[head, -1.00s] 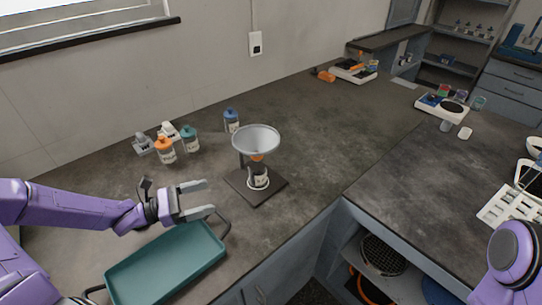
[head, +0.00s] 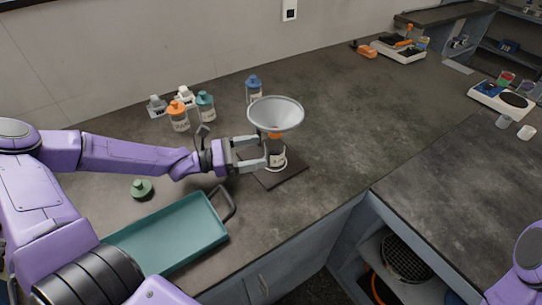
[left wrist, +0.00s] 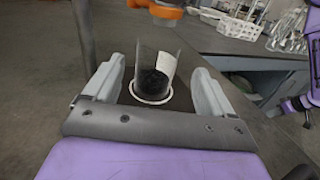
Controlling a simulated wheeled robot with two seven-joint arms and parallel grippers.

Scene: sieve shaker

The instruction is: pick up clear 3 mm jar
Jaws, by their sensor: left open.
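The clear jar (head: 277,158) has a white label and dark contents. It stands upright on the dark base (head: 292,176) of a funnel stand, under the grey funnel (head: 276,113) and its orange spout. In the left wrist view the jar (left wrist: 154,72) sits at a white ring (left wrist: 151,98), between the two fingers. My left gripper (head: 262,152) is open, with a finger on each side of the jar. Gaps show in the wrist view. I cannot read the size on the label. My right gripper is not clearly in view.
A teal tray (head: 175,238) and a green-capped item (head: 141,188) lie near my left arm. Orange (head: 178,117), teal (head: 205,105) and blue-capped (head: 253,88) bottles stand behind. The counter right of the stand is clear. A balance (head: 503,98) stands far right.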

